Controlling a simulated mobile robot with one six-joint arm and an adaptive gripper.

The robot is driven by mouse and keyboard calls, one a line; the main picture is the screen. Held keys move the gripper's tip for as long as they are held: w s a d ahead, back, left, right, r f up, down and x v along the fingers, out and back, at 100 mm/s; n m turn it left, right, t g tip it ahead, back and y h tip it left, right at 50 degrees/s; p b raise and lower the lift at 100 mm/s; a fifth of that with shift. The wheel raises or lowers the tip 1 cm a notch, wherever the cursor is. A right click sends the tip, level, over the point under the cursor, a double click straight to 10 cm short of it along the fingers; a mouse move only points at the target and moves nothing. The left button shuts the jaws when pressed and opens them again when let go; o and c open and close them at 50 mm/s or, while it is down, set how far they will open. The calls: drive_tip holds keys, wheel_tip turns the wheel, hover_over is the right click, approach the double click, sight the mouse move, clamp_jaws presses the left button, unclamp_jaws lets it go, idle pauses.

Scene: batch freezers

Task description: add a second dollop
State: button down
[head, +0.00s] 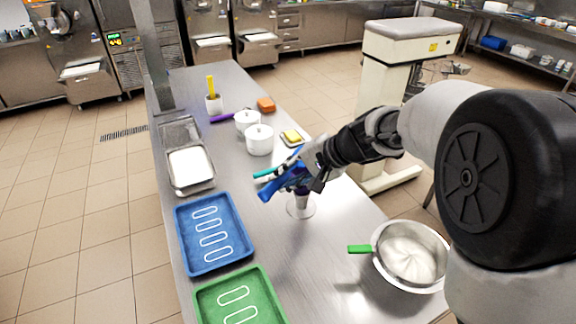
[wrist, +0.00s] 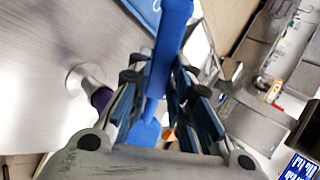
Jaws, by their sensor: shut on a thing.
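My gripper (head: 290,178) is shut on a blue-handled tool (head: 268,190), above the middle of the steel counter. In the wrist view the blue bar of the tool (wrist: 172,35) runs between the fingers (wrist: 168,95); its working end cannot be made out. A small footed vessel (head: 301,209) stands on the counter just below the gripper, its upper part partly hidden. The wrist view shows it left of the fingers (wrist: 77,76), with something purple at its top. A steel bowl (head: 382,232) of white cream (head: 408,259) stands at the right, with a green handle (head: 359,249) at its left rim.
A blue tray (head: 182,233) and a green tray (head: 203,303), with white oval outlines, lie at front left. A steel pan (head: 171,150) holds something white. White pots (head: 259,140), a yellow block (head: 292,136) and an orange block (head: 266,105) stand farther back. A teal item (head: 262,173) shows beside the gripper.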

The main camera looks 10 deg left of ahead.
drive_tip(key=shift+w+a+r+g+h+p, duration=0.15)
drive_tip(key=shift+h+p, duration=0.3)
drive_tip(key=shift+p, duration=1.85)
drive_tip(key=shift+s+a+r+g+h+p, duration=0.1)
drive_tip(key=shift+r+g+h+p, duration=0.3)
drive_tip(key=shift+p, duration=1.95)
drive_tip(key=shift+w+a+r+t+h+p, duration=0.15)
drive_tip(key=shift+h+p, duration=0.4)
drive_tip(key=shift+p, duration=1.75)
drive_tip(key=h+p, duration=0.1)
drive_tip(key=p, duration=0.5)
drive_tip(key=a+g+h+p, duration=0.1)
drive_tip(key=p, duration=0.5)
drive_tip(key=shift+w+r, duration=0.1)
drive_tip(key=shift+w, duration=0.05)
drive_tip(key=h+p, duration=0.1)
drive_tip(key=p, duration=0.2)
drive_tip(key=shift+a+g, duration=0.1)
drive_tip(key=shift+g, duration=0.2)
drive_tip(key=shift+p, duration=0.55)
drive_tip(key=shift+w+a+h+p, duration=0.15)
drive_tip(key=shift+a+h+p, duration=0.05)
drive_tip(key=shift+h+p, duration=0.6)
drive_tip(key=shift+w+a+g+h, duration=0.1)
drive_tip(key=shift+a+g+h, duration=0.2)
drive_tip(key=shift+g, duration=0.1)
drive_tip(key=shift+r, duration=0.55)
drive_tip(key=shift+d+r, duration=0.2)
drive_tip(key=shift+r, duration=0.4)
